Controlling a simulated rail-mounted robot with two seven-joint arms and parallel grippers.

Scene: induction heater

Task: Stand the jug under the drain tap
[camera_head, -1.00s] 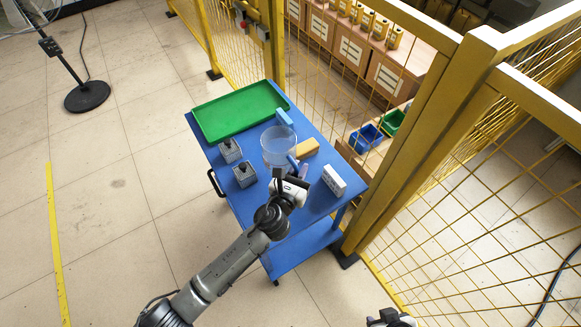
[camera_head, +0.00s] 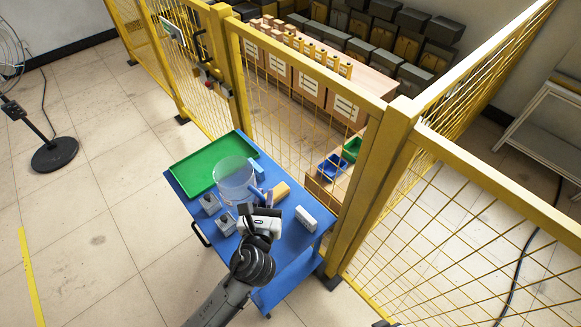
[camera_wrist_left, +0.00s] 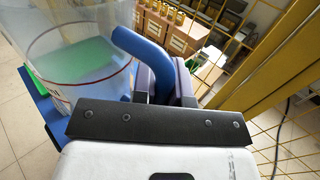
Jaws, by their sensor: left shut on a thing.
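The jug (camera_head: 233,181) is clear, with a blue handle. In the head view it appears raised a little above the blue cart, overlapping the green tray's near edge. My left gripper (camera_head: 258,207) is shut on the jug's handle, on its near right side. In the left wrist view the clear jug (camera_wrist_left: 85,70) is upright or nearly so, and its curved blue handle (camera_wrist_left: 148,50) runs down between the fingers (camera_wrist_left: 165,85). The drain tap is not identifiable in these frames. My right gripper is not in view.
The blue cart (camera_head: 185,190) carries a green tray (camera_head: 195,172), two grey blocks (camera_head: 210,203), a yellow block (camera_head: 281,191) and a white box (camera_head: 305,218). A yellow mesh fence (camera_head: 290,120) stands behind it. A black-based stand (camera_head: 54,155) is at left; floor between is clear.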

